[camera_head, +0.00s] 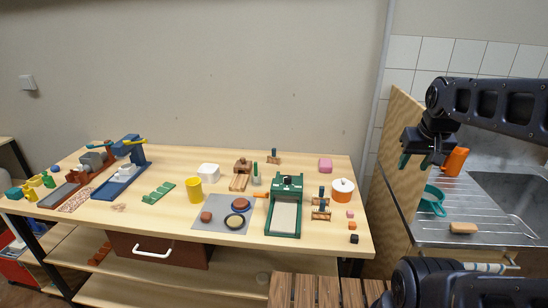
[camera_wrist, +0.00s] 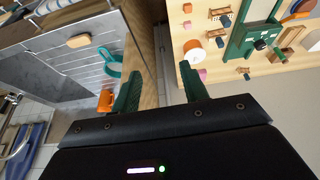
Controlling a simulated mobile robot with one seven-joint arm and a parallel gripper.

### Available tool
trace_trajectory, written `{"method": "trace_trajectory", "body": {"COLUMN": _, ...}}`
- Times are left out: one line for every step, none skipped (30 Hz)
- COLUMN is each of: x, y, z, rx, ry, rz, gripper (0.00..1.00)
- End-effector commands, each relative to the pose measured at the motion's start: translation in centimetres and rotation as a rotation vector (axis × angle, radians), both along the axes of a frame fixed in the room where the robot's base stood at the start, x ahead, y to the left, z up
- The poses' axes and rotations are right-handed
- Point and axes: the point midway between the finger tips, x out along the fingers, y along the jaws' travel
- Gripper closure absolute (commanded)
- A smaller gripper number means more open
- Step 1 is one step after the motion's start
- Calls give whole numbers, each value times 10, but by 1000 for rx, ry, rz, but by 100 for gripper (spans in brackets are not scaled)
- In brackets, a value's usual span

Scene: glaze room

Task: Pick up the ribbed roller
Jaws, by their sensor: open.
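Small roller-like pieces with dark blue handles lie on wooden cradles on the table. Two are at the right, a rear one (camera_head: 321,194) and a front one (camera_head: 321,212); another (camera_head: 273,156) stands at the back edge. I cannot tell which is the ribbed roller; the ribs are too small to see. In the wrist view such pieces show at the upper right, one by the table edge (camera_wrist: 220,13). My gripper (camera_head: 422,161) is in the air above the sink counter, right of the table and well apart from them. Its green fingers (camera_wrist: 160,72) are open and empty.
A green press (camera_head: 285,230) and an orange-and-white pot (camera_head: 342,191) flank the two right pieces. A wooden panel (camera_head: 397,135) stands between table and sink. The counter holds an orange cup (camera_head: 455,162), a teal strainer (camera_head: 432,200) and a tan block (camera_head: 463,228).

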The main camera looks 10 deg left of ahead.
Motion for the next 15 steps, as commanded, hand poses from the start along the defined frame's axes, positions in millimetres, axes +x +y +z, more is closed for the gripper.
{"method": "trace_trajectory", "body": {"x": 5, "y": 0, "z": 1, "rx": -15, "ry": 7, "rz": 17, "gripper": 56}}
{"method": "trace_trajectory", "body": {"x": 8, "y": -1, "z": 1, "rx": -29, "ry": 13, "rz": 29, "gripper": 56}}
{"method": "trace_trajectory", "body": {"x": 14, "y": -1, "z": 2, "rx": -51, "ry": 22, "rz": 50, "gripper": 56}}
{"method": "trace_trajectory", "body": {"x": 19, "y": -2, "z": 3, "rx": -72, "ry": 30, "rz": 70, "gripper": 56}}
{"method": "trace_trajectory", "body": {"x": 25, "y": -3, "z": 4, "rx": -94, "ry": 38, "rz": 93, "gripper": 56}}
{"method": "trace_trajectory", "body": {"x": 34, "y": -3, "z": 5, "rx": -127, "ry": 50, "rz": 124, "gripper": 56}}
{"method": "trace_trajectory", "body": {"x": 40, "y": -4, "z": 6, "rx": -153, "ry": 58, "rz": 149, "gripper": 56}}
{"method": "trace_trajectory", "body": {"x": 47, "y": -4, "z": 6, "rx": -179, "ry": 68, "rz": 176, "gripper": 56}}
{"method": "trace_trajectory", "body": {"x": 57, "y": -4, "z": 7, "rx": -213, "ry": 79, "rz": 210, "gripper": 56}}
{"method": "trace_trajectory", "body": {"x": 64, "y": -4, "z": 8, "rx": -238, "ry": 87, "rz": 235, "gripper": 56}}
{"method": "trace_trajectory", "body": {"x": 71, "y": -4, "z": 8, "rx": -265, "ry": 95, "rz": 262, "gripper": 56}}
{"method": "trace_trajectory", "body": {"x": 81, "y": -3, "z": 9, "rx": -299, "ry": 106, "rz": 297, "gripper": 56}}
{"method": "trace_trajectory", "body": {"x": 89, "y": -3, "z": 9, "rx": -324, "ry": 114, "rz": 323, "gripper": 56}}
{"method": "trace_trajectory", "body": {"x": 96, "y": -2, "z": 9, "rx": -350, "ry": 123, "rz": 351, "gripper": 56}}
{"method": "trace_trajectory", "body": {"x": 107, "y": 0, "z": 9, "rx": -383, "ry": 134, "rz": 386, "gripper": 56}}
